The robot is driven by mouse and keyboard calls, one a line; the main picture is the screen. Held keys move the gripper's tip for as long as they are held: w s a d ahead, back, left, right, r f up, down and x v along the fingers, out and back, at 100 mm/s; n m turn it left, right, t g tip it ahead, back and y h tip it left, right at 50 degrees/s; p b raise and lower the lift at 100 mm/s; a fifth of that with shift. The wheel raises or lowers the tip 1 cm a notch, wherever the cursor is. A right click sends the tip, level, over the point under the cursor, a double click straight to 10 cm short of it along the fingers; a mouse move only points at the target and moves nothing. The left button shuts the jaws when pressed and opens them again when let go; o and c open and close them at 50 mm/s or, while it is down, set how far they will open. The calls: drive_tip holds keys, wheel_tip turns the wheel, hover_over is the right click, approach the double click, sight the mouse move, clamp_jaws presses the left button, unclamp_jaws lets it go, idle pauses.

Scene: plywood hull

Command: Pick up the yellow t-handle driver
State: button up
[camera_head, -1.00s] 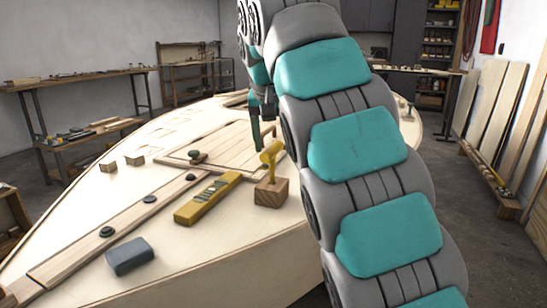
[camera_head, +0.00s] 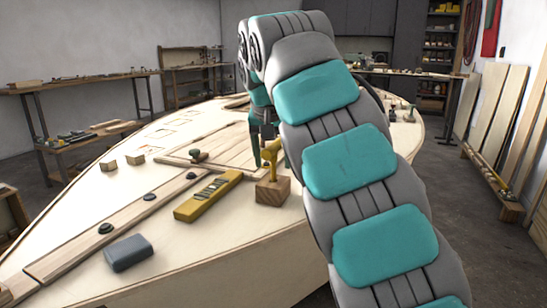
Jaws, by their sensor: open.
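The yellow t-handle driver (camera_head: 271,162) stands upright in a small wooden block (camera_head: 272,191) near the right edge of the plywood hull deck (camera_head: 200,255). My gripper (camera_head: 268,148) is open and points down at the driver's handle. One green finger shows at the left of the handle, and the other is partly hidden behind the driver and my arm. I cannot tell whether the fingers touch the handle.
A yellow level-like tool (camera_head: 208,196) lies left of the block. A grey block (camera_head: 128,253) lies at the front left. A dark-green knobbed tool (camera_head: 198,155) and small wooden blocks (camera_head: 108,165) sit farther back. Bare deck lies in front of the block.

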drive_tip(key=shift+x, duration=1.15)
drive_tip(key=shift+c, duration=0.2)
clamp_jaws()
